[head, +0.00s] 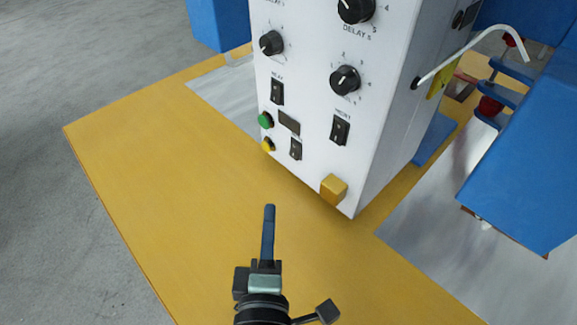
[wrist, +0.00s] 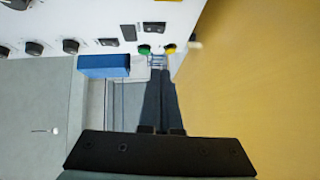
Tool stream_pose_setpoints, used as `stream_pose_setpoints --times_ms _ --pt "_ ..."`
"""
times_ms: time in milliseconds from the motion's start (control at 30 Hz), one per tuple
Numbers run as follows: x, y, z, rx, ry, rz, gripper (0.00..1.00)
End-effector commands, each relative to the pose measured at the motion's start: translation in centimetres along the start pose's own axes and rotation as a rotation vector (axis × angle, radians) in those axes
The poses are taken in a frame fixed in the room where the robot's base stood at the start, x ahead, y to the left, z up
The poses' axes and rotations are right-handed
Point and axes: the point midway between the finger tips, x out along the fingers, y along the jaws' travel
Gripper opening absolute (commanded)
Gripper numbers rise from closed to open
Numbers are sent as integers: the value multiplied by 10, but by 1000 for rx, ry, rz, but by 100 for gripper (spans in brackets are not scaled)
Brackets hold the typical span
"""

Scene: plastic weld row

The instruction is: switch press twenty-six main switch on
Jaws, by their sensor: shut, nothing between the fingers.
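The white control box (head: 305,90) stands on a yellow table top. Its front carries dark rocker switches: one at left (head: 277,91), one at right (head: 340,130) and a smaller one (head: 296,149) low in the middle. I cannot read which is the main switch. My gripper (head: 269,208) is shut and empty, below and in front of the panel in the head view. In the wrist view the fingertips (wrist: 158,72) point toward the box edge by the green button (wrist: 144,49) and yellow button (wrist: 170,48). Contact cannot be told.
Black dials (head: 345,80) sit above the switches. A yellow block (head: 334,188) sticks out at the panel's lower right. Blue machine parts (head: 525,165) and a white cable (head: 480,40) are at right. The yellow table top (head: 160,170) is clear at left.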

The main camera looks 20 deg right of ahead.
Motion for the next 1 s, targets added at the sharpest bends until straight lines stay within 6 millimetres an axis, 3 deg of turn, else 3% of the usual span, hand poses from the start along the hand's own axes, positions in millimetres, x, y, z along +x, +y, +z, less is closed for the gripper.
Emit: stream_pose_setpoints --times_ms 533,700,1000 --pt "93 2 0 2 0 3 0" --pt "110 2 19 2 -2 -1 0" --pt "119 1 29 2 0 0 0"
